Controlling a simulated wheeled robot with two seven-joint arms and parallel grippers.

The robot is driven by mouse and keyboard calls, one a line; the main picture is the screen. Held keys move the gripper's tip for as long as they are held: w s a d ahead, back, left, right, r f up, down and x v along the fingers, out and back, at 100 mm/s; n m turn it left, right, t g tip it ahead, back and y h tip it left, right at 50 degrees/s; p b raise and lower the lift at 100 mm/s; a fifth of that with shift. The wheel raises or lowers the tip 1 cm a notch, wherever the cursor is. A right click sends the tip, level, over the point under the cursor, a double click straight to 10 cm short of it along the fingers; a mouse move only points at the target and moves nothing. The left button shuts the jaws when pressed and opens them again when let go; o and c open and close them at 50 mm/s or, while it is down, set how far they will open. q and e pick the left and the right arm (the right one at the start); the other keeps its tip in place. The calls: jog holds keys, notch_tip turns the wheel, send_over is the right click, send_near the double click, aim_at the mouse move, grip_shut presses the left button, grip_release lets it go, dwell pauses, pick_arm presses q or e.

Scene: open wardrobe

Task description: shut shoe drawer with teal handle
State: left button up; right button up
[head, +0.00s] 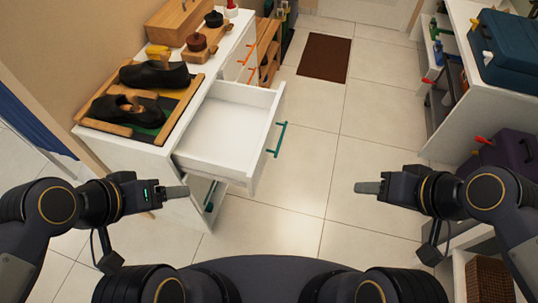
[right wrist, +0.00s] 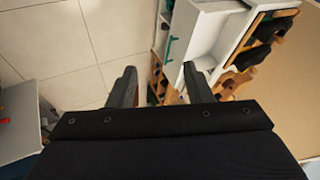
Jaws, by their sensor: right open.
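The shoe drawer (head: 222,127) is white, empty and pulled well out of the white cabinet at the left in the head view. Its teal handle (head: 277,139) is on the front face, turned to the right. The handle also shows at the top of the right wrist view (right wrist: 170,46). My right gripper (head: 367,187) is open and empty, over the floor to the right of the handle and apart from it. My left gripper (head: 177,192) is near the cabinet's near corner, below the drawer in the picture; its finger gap is hidden.
Shoes on a wooden-edged tray (head: 172,122) and a wooden box (head: 178,22) are on the cabinet top. Another teal handle (head: 211,196) shows below the open drawer. A white shelf with a blue case (head: 505,50) stands right. Tiled floor between is clear, with a brown mat (head: 324,57) farther back.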

jog(key=w+a+f+y+b, duration=0.1)
jog(key=w+a+f+b, duration=0.1)
jog(key=w+f+b, duration=0.2)
jog(key=w+a+f+g+y+b, duration=0.1)
jog(key=w+a+f+b, duration=0.1)
jog(key=w+f+b, duration=0.2)
jog(key=w+a+f+g+y+b, duration=0.1)
jog(key=w+a+f+b, duration=0.1)
jog(key=f+b, duration=0.3)
jog(key=shift+w+f, duration=0.45)
jog(key=shift+f, duration=0.3)
jog(key=shift+w+f, duration=0.45)
jog(key=shift+f, duration=0.25)
grip_shut()
jog(key=m+g+y+b, duration=0.1)
jog(key=y+b, duration=0.1)
jog(key=b, duration=0.5)
send_near(258, 175)
notch_tip(258, 175, down, 4)
jog(key=a, duration=0.3)
jog(key=shift+w+a, duration=0.25)
jog(key=shift+w, duration=0.15)
pick_arm(q)
notch_tip(258, 175, down, 22)
jog(key=shift+r, duration=0.2)
pick_arm(e)
jog(key=shift+w+a+f, duration=0.1)
jog(key=shift+w+a, duration=0.1)
jog(key=shift+a, duration=0.25)
jog(key=shift+a, duration=0.1)
